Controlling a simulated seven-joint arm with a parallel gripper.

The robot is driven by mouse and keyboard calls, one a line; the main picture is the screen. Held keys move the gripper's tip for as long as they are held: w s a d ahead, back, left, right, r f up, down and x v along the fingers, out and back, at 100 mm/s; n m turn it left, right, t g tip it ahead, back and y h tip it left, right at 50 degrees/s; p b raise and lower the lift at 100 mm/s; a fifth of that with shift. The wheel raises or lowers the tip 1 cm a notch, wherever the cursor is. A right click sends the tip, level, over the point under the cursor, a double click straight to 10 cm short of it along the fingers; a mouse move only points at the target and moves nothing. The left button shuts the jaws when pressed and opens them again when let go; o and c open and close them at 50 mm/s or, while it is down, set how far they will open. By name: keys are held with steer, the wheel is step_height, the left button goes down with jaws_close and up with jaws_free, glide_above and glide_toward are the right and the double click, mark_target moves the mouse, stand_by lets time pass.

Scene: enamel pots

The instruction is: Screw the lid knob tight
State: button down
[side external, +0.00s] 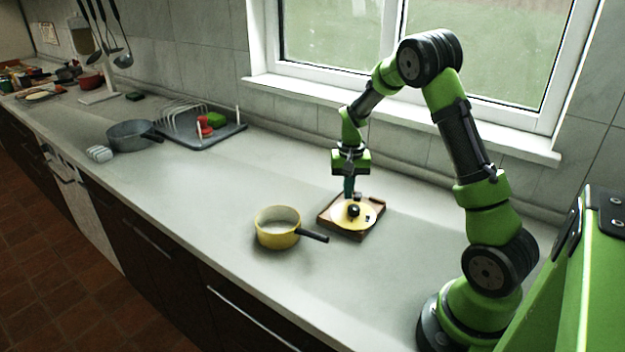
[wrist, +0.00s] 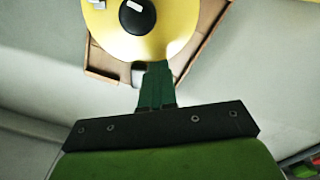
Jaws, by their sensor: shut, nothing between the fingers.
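The yellow lid (side external: 343,221) lies on a shallow brown wooden tray (side external: 372,235). Its round black knob (side external: 354,210) stands at the middle of the lid. In the wrist view the knob (wrist: 137,15) is at the top, with a small pale mark on it, and the lid (wrist: 175,40) is partly cut off by the frame. My gripper (side external: 348,193) is at the far side of the lid, beside the knob and not around it. In the wrist view its dark green fingers (wrist: 156,78) are together, near the lid's rim. Whether they touch the lid I cannot tell.
A yellow saucepan (side external: 272,238) stands left of the tray, its black handle pointing toward the tray. A grey pan (side external: 127,138) and a dish rack (side external: 205,128) are farther left. The window sill (side external: 420,118) runs behind.

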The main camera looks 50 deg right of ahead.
steer(key=m, duration=0.5)
steer(key=shift+m, duration=0.4)
steer(key=m, duration=0.4)
steer(key=shift+m, duration=0.4)
steer(key=shift+c, duration=0.8)
jaws_free()
steer(key=shift+d, duration=0.1)
steer(key=shift+r, duration=0.15)
